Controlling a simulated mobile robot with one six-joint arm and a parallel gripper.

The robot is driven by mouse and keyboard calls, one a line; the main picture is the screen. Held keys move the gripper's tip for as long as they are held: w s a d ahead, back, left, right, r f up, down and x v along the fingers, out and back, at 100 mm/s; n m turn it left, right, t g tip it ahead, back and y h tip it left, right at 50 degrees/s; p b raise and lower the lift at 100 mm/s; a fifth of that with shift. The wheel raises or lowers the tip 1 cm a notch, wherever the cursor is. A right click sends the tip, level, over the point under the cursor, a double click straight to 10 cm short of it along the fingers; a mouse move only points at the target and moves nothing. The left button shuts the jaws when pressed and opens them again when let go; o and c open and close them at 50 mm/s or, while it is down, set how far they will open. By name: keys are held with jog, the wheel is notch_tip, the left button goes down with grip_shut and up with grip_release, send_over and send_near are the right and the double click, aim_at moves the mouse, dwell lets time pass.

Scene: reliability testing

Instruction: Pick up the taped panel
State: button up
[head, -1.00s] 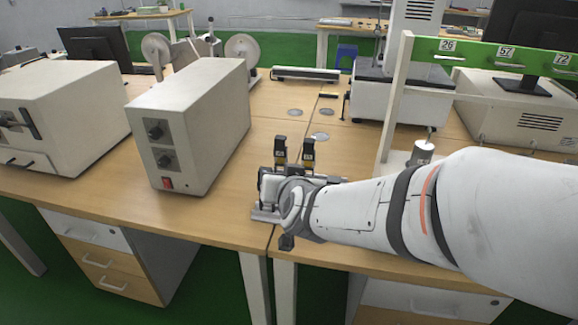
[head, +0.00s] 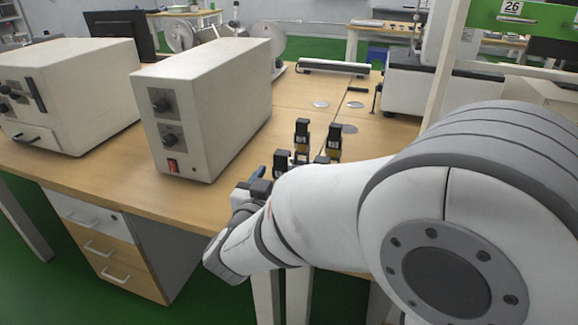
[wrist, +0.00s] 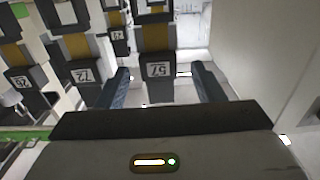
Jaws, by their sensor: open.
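Several dark upright pieces with yellow-orange bands and white number labels stand close together; I cannot tell which is the taped panel. In the wrist view, the piece labelled 57 (wrist: 157,68) stands between the two bluish fingers of my open gripper (wrist: 162,86). Pieces labelled 72 (wrist: 82,72) and 26 (wrist: 20,80) stand to its left. Contact between the fingers and the 57 piece is not clear.
A beige instrument box (head: 205,110) stands on the wooden desk (head: 110,172) left of my gripper. A second box (head: 70,95) is further left. A white rack with a green numbered bar (head: 515,22) rises at right. Some desk behind the banded pieces is clear.

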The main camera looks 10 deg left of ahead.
aim_at(280, 172)
jog(key=w, duration=0.3)
jog(key=shift+w+d+r+b, duration=0.1)
jog(key=shift+w+d+b, duration=0.1)
jog(key=shift+w+b, duration=0.1)
jog(key=c, duration=1.1)
jog(key=shift+c, duration=0.2)
notch_tip(280, 172, up, 10)
jog(key=p, duration=0.3)
jog(key=shift+p, duration=0.35)
